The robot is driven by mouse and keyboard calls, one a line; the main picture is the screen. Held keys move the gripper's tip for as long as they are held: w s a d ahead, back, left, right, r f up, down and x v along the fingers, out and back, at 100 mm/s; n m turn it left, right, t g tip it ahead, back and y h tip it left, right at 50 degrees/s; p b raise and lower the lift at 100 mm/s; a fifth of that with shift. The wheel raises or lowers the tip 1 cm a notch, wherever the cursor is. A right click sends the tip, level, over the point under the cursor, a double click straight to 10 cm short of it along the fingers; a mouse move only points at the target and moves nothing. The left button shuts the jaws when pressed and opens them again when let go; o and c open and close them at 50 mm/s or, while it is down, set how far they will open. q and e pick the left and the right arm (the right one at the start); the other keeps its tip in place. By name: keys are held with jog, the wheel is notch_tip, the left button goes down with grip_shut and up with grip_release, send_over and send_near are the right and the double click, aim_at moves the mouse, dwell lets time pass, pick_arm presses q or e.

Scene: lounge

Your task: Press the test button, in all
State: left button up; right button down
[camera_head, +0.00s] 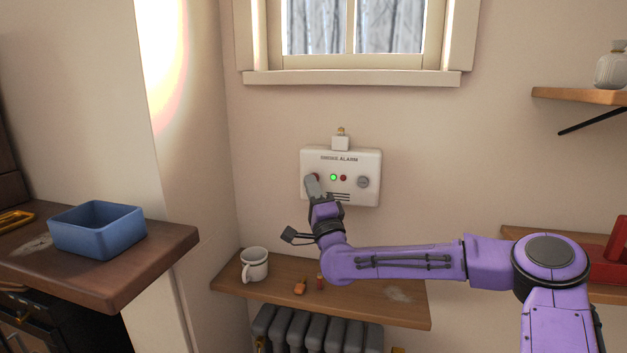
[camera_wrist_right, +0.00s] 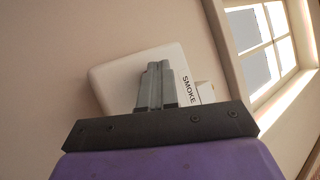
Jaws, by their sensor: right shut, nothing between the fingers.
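A white smoke alarm box (camera_head: 352,193) is fixed to the wall below the window. On its front are a lit green light (camera_head: 333,177), a small red light (camera_head: 343,178) and a round grey knob (camera_head: 362,182) at the right. My right gripper (camera_head: 311,181) is shut and empty, its fingertips at the left part of the box front. A bit of red shows beside the tips; the fingers hide most of that spot, and I cannot tell whether they touch it. The wrist view shows the shut fingers (camera_wrist_right: 155,72) in front of the box (camera_wrist_right: 110,80). My left gripper is not in view.
A blue bin (camera_head: 98,235) stands on the left counter (camera_head: 165,245). Wall around the alarm is clear.

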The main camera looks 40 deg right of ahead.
jog(key=shift+w+d, duration=0.2)
jog(key=shift+d, duration=0.05)
jog(key=shift+a, duration=0.1)
dwell(0.5)
jog(key=shift+s+a+b, duration=0.35)
jog(key=shift+s+a, duration=0.2)
jog(key=shift+s+a+b, duration=0.75)
jog(key=shift+s+a, duration=0.85)
jog(key=shift+a, duration=0.25)
